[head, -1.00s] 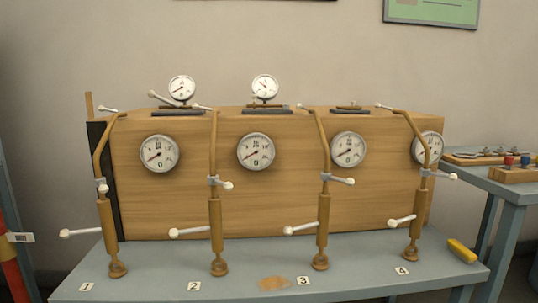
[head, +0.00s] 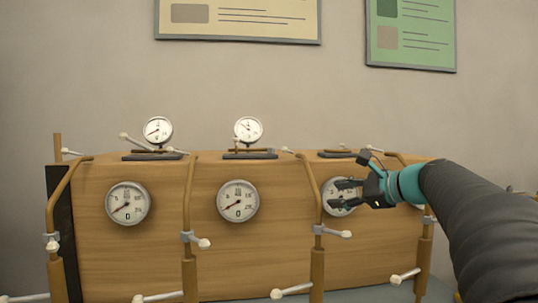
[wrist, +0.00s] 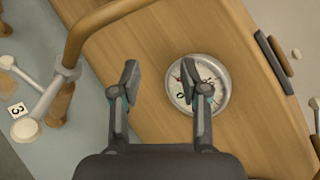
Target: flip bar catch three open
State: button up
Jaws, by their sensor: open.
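Bar catch three is a grey collar with a white knobbed handle (head: 336,233) on the third brass pipe (head: 316,260). The handle points right, slightly downward, in the head view. In the wrist view the collar and white handle (wrist: 42,98) are at the left, near the label 3 (wrist: 17,110). My gripper (head: 347,196) is open and empty, in front of the third panel gauge (head: 338,198), above and slightly right of the catch. In the wrist view my fingertips (wrist: 160,80) are spread, one covering part of the gauge; the catch is outside them, apart, to the left.
The wooden cabinet (head: 160,245) stands behind the pipes. Catches on the neighbouring pipes, including catch two (head: 200,242), have similar white handles. A lower white lever (head: 291,291) sticks out left of pipe three.

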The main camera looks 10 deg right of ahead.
aim_at(287, 150)
jog(key=a+r+m+t+y, duration=0.1)
jog(key=a+r+m+y, duration=0.3)
jog(key=r, duration=0.6)
jog(key=shift+m+h, duration=0.3)
jog(key=shift+m, duration=0.1)
jog(key=x, duration=1.2)
jog(key=shift+w+p, duration=0.3)
jog(key=shift+w, duration=0.25)
grip_shut()
